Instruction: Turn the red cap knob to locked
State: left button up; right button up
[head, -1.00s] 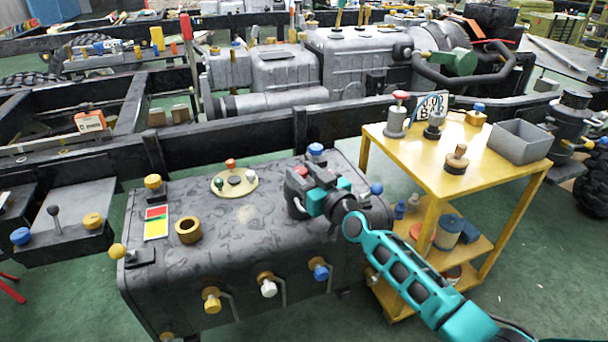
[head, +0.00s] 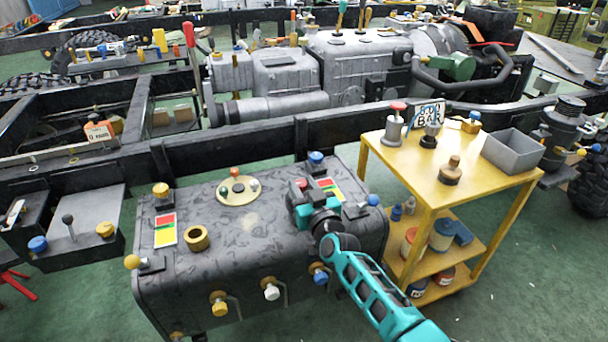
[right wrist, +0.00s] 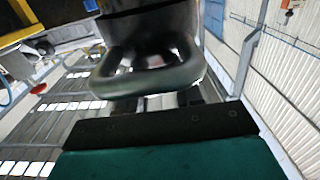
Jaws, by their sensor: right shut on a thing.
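The red cap knob (head: 300,184) is on top of the dark grey tank (head: 250,225), at its right part. Only a bit of red shows there, because my right gripper (head: 303,194) covers most of it. The gripper is shut on it from the right front. A red, yellow and green label (head: 331,187) lies just right of the gripper. In the right wrist view, a dark grey rounded part (right wrist: 150,78) is close before the gripper; I cannot tell the knob's turn angle. My left gripper is not in view.
A round cream plate (head: 238,191) with small knobs, a brass ring (head: 197,238) and a blue knob (head: 316,158) stand on the tank. A yellow cart (head: 425,165) with a grey bin (head: 513,151) stands to the right. Green floor is clear in front.

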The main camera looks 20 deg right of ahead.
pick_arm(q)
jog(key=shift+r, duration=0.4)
pick_arm(e)
jog(key=shift+h, duration=0.3)
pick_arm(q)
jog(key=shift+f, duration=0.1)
pick_arm(e)
jog(key=o, duration=1)
jog(key=shift+o, duration=0.2)
jog(key=shift+s, duration=0.15)
jog(key=shift+s, duration=0.2)
jog(key=s+p, duration=0.2)
jog(key=s, duration=0.2)
jog(key=shift+s, duration=0.1)
jog(key=p, duration=0.2)
send_near(304, 188)
jog(key=s, duration=0.3)
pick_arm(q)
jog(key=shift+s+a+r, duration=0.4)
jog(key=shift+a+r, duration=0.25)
